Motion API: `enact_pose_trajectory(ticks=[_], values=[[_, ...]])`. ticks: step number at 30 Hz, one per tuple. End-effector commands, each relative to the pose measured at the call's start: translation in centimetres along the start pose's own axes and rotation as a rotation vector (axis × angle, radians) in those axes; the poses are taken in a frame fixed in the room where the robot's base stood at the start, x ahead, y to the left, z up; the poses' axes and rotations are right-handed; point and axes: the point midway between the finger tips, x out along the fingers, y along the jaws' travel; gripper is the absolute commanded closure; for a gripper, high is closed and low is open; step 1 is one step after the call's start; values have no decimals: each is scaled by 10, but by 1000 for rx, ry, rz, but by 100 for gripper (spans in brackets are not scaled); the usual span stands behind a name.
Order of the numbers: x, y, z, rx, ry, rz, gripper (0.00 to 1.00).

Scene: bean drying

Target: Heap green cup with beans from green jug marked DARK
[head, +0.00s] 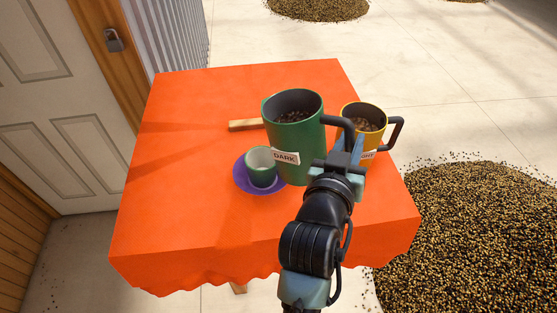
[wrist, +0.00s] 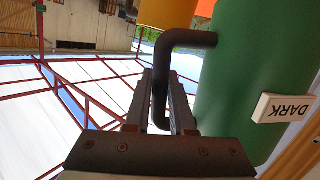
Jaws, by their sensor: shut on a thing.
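The green jug (head: 300,150) with a white DARK label stands out in the middle of the head view, upright or nearly so, with dark beans inside. I cannot tell whether its base touches the table. My gripper (head: 347,150) is shut on the jug's dark handle at its right side. The wrist view shows the handle between the two fingers (wrist: 160,100), with the green jug wall (wrist: 225,95) beside them. The small green cup (head: 261,168) sits upright on a purple saucer (head: 241,180), just left of the jug. The cup's pale inside shows, with no beans visible in it.
A yellow jug (head: 376,111) with beans and a partly hidden label stands behind my gripper to the right. A wooden block (head: 244,125) lies behind the cup. The orange-covered table (head: 180,220) is clear at left and front. A large bean heap (head: 480,240) covers the floor at right.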

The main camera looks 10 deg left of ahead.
Motion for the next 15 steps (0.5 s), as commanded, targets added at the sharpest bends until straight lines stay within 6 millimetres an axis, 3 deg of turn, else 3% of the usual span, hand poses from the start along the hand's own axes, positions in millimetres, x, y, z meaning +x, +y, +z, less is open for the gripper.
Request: enact_pose_trajectory(ticks=[9,15], values=[[0,0,-4,4,9,0,100],[1,-1,6,-30,4,5,100]])
